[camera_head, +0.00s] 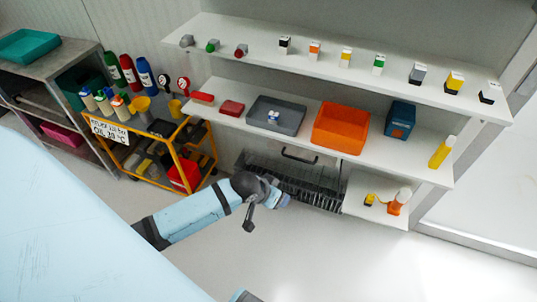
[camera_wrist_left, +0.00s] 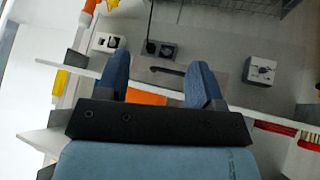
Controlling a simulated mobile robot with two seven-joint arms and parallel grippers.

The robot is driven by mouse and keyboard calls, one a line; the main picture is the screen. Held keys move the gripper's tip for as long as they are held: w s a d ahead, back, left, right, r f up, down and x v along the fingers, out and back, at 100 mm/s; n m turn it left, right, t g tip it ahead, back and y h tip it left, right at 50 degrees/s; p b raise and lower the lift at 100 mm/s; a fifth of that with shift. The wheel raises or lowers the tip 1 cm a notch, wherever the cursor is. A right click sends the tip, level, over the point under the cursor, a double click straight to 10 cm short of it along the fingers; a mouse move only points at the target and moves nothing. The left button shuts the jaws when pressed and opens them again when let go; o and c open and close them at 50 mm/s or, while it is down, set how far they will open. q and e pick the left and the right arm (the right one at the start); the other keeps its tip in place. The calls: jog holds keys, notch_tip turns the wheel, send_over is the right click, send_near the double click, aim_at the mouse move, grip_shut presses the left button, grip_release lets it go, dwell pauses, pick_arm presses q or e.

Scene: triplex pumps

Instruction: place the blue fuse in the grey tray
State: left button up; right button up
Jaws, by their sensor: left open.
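The grey tray (camera_head: 262,124) stands on the middle shelf, left of the orange bin. A small white block with a blue mark, which looks like the blue fuse (camera_head: 273,116), sits inside it. My left gripper (camera_head: 286,200) is below and in front of that shelf, apart from the tray, near the wire rack. In the left wrist view my left gripper (camera_wrist_left: 160,78) has its two blue fingers spread, with nothing held between them. I cannot make out the tray or the fuse in that view. My right gripper is not in view.
The orange bin (camera_head: 338,140), a blue box (camera_head: 400,121) and red boxes (camera_head: 232,108) share the middle shelf. Several coloured blocks line the top shelf (camera_head: 330,64). A wire rack (camera_head: 318,192) hangs below. A yellow cart (camera_head: 165,160) stands left. The floor in front is clear.

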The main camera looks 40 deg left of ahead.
pick_arm(q)
jog(key=s+d+t, duration=0.2)
jog(key=s+d, duration=0.1)
jog(key=s, duration=0.4)
jog(key=s+d+m+t+h, duration=0.1)
jog(key=s+d, duration=0.3)
jog(key=s, duration=0.2)
jog(key=shift+s+d+r+m+t, duration=0.25)
jog(key=shift+s+r+m+t, duration=0.05)
jog(key=shift+s+r+t, duration=0.1)
